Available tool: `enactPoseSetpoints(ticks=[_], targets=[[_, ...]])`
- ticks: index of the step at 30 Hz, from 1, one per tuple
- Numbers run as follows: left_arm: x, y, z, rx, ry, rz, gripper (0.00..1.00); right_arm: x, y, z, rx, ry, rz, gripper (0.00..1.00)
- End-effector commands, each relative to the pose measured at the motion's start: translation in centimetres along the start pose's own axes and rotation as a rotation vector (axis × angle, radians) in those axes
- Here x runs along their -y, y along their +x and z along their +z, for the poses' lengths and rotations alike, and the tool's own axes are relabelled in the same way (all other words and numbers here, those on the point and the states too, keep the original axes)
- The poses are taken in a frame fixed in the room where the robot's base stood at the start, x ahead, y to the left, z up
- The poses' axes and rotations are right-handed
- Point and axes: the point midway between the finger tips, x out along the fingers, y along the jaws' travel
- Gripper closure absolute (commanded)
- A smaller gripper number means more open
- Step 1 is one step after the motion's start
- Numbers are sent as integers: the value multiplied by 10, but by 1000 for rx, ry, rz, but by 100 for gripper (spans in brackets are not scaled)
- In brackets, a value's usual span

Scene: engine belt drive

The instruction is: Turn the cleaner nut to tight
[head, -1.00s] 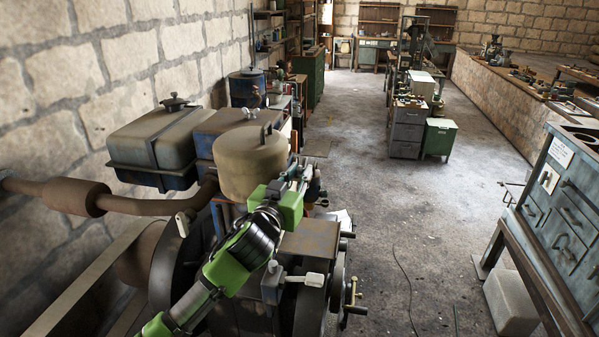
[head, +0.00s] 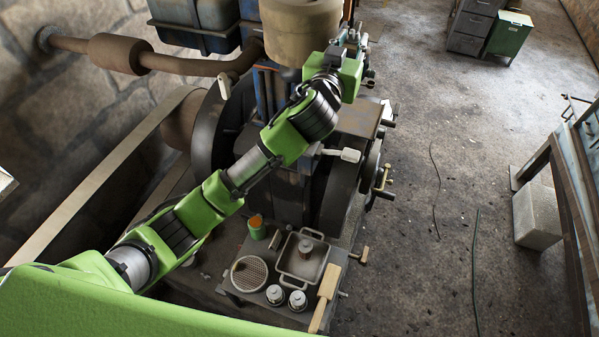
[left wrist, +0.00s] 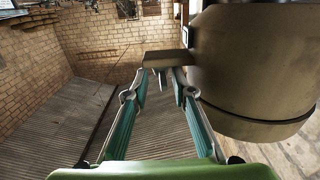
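The round tan air cleaner drum (head: 300,32) stands on the engine at the top of the head view. Its top is cut off there, so the cleaner nut does not show in the head view now. My left gripper (head: 352,38) is beside the drum's right side. In the left wrist view the drum (left wrist: 255,65) fills the right side, and the gripper's (left wrist: 164,76) two fingers look apart. A flat brown piece (left wrist: 167,58) juts out beside the drum just beyond the fingertips; I cannot tell if it is the nut. My right gripper is out of view.
A rusty exhaust pipe (head: 120,52) runs left of the drum. A flywheel (head: 345,195) and crank stand below my left arm. A small tray (head: 302,258), jars and a wooden-handled tool (head: 326,290) lie in front. The floor at right is mostly clear.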

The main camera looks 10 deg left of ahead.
Motion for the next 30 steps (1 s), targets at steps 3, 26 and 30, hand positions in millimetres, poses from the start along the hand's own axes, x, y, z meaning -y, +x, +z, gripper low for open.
enactPoseSetpoints(ticks=[3, 26, 30], targets=[[1, -24, 5, 1, -2, 2, 76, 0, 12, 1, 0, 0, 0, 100], [13, -114, 54, 104, 15, -18, 76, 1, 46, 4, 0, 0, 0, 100], [19, -112, 82, 155, 24, -26, 76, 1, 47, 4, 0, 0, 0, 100]])
